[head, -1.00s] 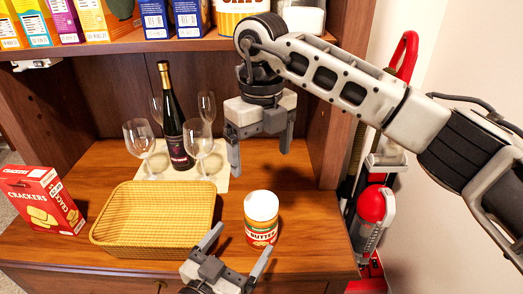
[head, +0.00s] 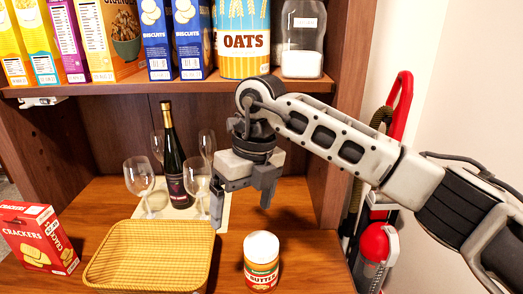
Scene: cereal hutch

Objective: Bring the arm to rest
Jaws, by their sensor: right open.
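My right arm comes in from the right in the head view. Its gripper (head: 241,212) points down with its two fingers apart and nothing between them. It hangs in front of the hutch's back panel, above the wooden counter (head: 310,262). A jar with a white lid and a "butter" label (head: 262,262) stands upright on the counter below it, apart from the fingers. An empty yellow woven basket (head: 150,255) is to the lower left of the gripper. My left gripper is out of the picture.
A wine bottle (head: 174,165) and several glasses (head: 139,178) stand on a pale mat behind the gripper. A red crackers box (head: 38,240) is at the left. The shelf above holds cereal boxes, an oats canister (head: 243,42) and a jar (head: 303,45). A red vacuum (head: 376,245) stands right of the hutch.

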